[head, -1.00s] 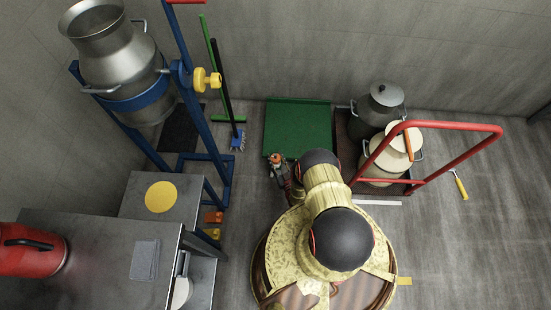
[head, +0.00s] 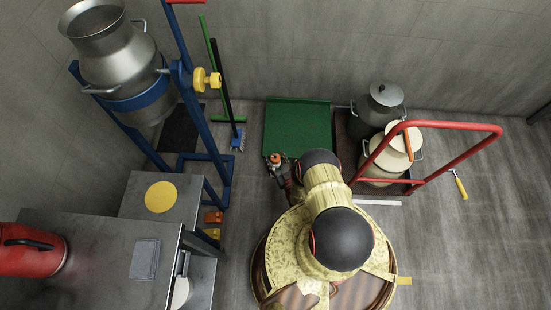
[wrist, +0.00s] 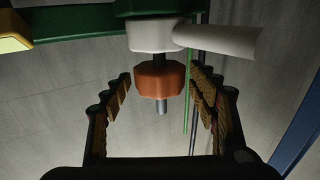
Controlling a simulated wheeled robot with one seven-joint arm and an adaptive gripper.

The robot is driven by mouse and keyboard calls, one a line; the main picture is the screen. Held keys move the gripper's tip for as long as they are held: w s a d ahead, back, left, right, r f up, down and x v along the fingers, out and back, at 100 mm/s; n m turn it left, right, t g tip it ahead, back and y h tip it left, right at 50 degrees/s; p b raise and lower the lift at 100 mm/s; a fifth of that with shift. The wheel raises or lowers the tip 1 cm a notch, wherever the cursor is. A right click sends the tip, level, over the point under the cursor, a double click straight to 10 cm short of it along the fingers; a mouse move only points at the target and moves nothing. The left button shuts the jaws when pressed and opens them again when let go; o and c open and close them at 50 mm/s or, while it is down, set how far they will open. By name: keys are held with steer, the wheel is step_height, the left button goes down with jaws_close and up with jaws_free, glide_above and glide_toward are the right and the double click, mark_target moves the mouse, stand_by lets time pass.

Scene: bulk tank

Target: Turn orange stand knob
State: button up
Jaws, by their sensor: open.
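The orange knob (wrist: 160,80) is faceted and sits on a grey shaft below a white fitting (wrist: 157,35) in the wrist view. My gripper (wrist: 160,90) is open, with one finger on each side of the knob. A clear gap shows between the knob and each finger, so neither appears to touch it. In the head view, a small orange shape (head: 275,158) shows at the tip of my arm. It looks like the same knob, but it is too small to be sure. My arm hides most of what is beneath it.
A green bar (wrist: 95,20) and a white spout-like part (wrist: 220,40) lie close beyond the fingers. In the head view, a blue stand (head: 200,120) with a yellow knob (head: 207,80) holds a metal can (head: 115,60) at left. A red-handled cart (head: 430,125) stands at right.

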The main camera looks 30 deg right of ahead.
mark_target(275, 157)
steer(key=shift+r, duration=0.15)
steer(key=shift+r, duration=4.85)
